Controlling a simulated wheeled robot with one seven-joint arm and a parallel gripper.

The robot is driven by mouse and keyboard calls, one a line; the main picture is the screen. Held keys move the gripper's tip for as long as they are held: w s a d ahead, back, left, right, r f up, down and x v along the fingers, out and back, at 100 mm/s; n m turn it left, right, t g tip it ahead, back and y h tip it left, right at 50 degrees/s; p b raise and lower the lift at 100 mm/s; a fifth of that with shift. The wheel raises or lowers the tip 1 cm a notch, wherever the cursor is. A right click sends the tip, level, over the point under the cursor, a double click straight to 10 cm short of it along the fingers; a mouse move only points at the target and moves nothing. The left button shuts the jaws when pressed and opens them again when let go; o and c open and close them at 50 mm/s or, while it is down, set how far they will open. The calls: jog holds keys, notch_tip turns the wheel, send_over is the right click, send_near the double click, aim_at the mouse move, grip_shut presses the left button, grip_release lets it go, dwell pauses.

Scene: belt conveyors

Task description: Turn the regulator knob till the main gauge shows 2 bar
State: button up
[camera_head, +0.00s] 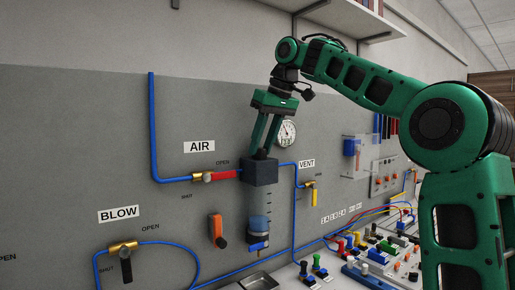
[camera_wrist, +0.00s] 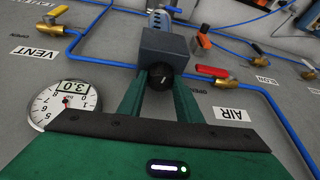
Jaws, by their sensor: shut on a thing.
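The regulator is a dark block (camera_head: 260,172) on top of a clear bowl (camera_head: 259,208) on the grey wall panel. Its black round knob (camera_wrist: 161,76) shows in the wrist view, but the head view does not show it clearly. My gripper (camera_head: 262,150) points down at the block from above, and its green fingers are shut on the knob, one on each side. The white round main gauge (camera_head: 287,133) is just right of the fingers. In the wrist view the gauge (camera_wrist: 62,103) is partly cut by my gripper, with a label that looks like 3.0; its needle is hard to read.
A red-handled AIR valve (camera_head: 212,175) is left of the regulator and a yellow-handled VENT valve (camera_head: 313,190) is right. An orange lever (camera_head: 215,229) and a BLOW valve (camera_head: 124,248) are lower left. Blue tubes run between them. A crowded bench is lower right.

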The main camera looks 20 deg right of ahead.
jog(key=shift+a+f+n+y, duration=0.15)
jog(key=shift+n+y, duration=0.15)
jog(key=shift+n, duration=0.4)
jog(key=o, duration=1)
jog(key=shift+w, duration=0.15)
jog(key=shift+o, duration=0.2)
jog(key=v, duration=0.7)
jog(key=shift+w+r+g, duration=0.25)
jog(key=shift+r+g, duration=0.05)
jog(key=shift+r, duration=0.1)
